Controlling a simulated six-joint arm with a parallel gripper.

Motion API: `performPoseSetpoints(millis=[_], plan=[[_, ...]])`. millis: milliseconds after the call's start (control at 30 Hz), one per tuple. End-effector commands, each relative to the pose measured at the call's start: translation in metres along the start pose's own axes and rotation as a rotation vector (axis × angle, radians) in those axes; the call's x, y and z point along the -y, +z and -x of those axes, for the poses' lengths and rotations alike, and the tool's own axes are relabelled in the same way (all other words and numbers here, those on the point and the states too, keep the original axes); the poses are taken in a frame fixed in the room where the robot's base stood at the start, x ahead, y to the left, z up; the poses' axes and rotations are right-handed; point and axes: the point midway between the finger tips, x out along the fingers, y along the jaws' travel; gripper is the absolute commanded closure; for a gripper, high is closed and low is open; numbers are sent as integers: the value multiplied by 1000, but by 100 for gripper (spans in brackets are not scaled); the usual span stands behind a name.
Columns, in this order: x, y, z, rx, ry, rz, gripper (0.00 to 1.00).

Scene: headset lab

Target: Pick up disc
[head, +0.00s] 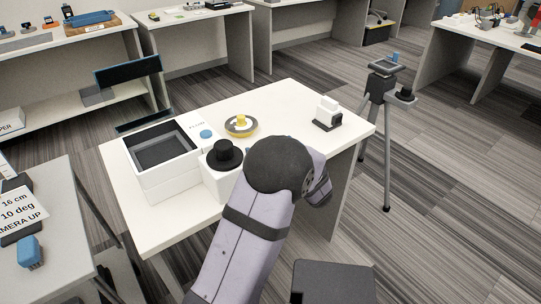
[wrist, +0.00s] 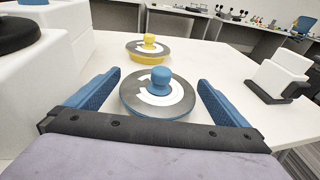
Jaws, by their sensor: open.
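In the wrist view a grey disc with a white ring and a blue knob (wrist: 158,95) lies on the white table. My gripper (wrist: 160,92) is open, with one blue finger on either side of this disc and a gap to it on both sides. A second disc with a yellow knob and yellow rim (wrist: 149,49) lies beyond it; it also shows in the head view (head: 240,124). In the head view my arm hides nearly all of the blue-knobbed disc and my gripper.
A white box with a dark inside (head: 163,150) and a white block with a black round top (head: 224,160) stand left of my arm. A white item on a black base (head: 328,115) stands near the table's right corner. A tripod (head: 386,110) is beside the table.

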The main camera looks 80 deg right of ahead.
Motion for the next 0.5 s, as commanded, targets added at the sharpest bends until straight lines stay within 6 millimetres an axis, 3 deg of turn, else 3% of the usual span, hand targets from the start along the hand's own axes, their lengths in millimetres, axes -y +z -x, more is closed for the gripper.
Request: performPoseSetpoints(millis=[233, 500], plan=[[0, 0, -7, 0, 1, 1, 0], [-1, 0, -36, -1, 3, 1, 0]])
